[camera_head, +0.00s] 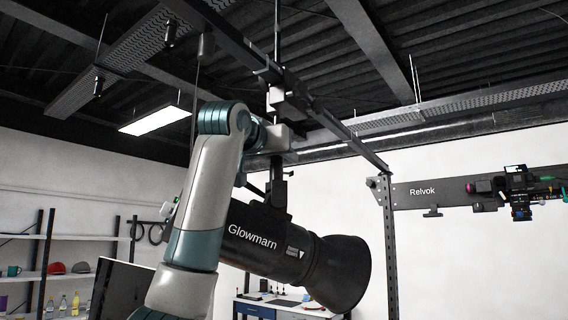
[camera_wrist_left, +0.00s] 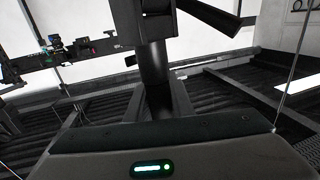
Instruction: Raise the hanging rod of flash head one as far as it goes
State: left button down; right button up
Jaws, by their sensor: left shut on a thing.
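The flash head (camera_head: 262,245), a black barrel marked "Glowmarn" with a flared reflector, hangs in the middle of the head view. Its dark hanging rod (camera_head: 277,166) rises from a clamp on top of it towards a rail overhead. My left gripper (camera_head: 279,137) is at the rod above the flash head, shut on it. In the left wrist view the round dark rod (camera_wrist_left: 154,65) runs between the two fingers of my left gripper (camera_wrist_left: 158,100). The rod's section inside the grip is partly hidden by the fingers and wrist. My right gripper is not in view.
A dark overhead rail (camera_head: 335,122) with a carriage block (camera_head: 286,99) runs above the gripper to an upright post (camera_head: 390,245). A wall bar marked "Relvok" (camera_head: 450,190) is at right, shelves (camera_head: 60,237) at left. A blue-fronted bench (camera_head: 258,309) stands behind.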

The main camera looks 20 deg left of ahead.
pick_arm(q)
jog(key=c, duration=1.6)
grip_release()
jog(key=shift+o, duration=0.2)
jog(key=shift+s+f, duration=0.1)
jog(key=shift+s+a+f+b, duration=0.1)
jog(key=shift+s+b, duration=0.5)
jog(key=shift+b, duration=0.05)
jog(key=s+a+b, duration=0.2)
jog(key=s+b, duration=0.7)
jog(key=s, duration=0.6)
jog(key=shift+s, duration=0.4)
jog(key=shift+a, duration=0.1)
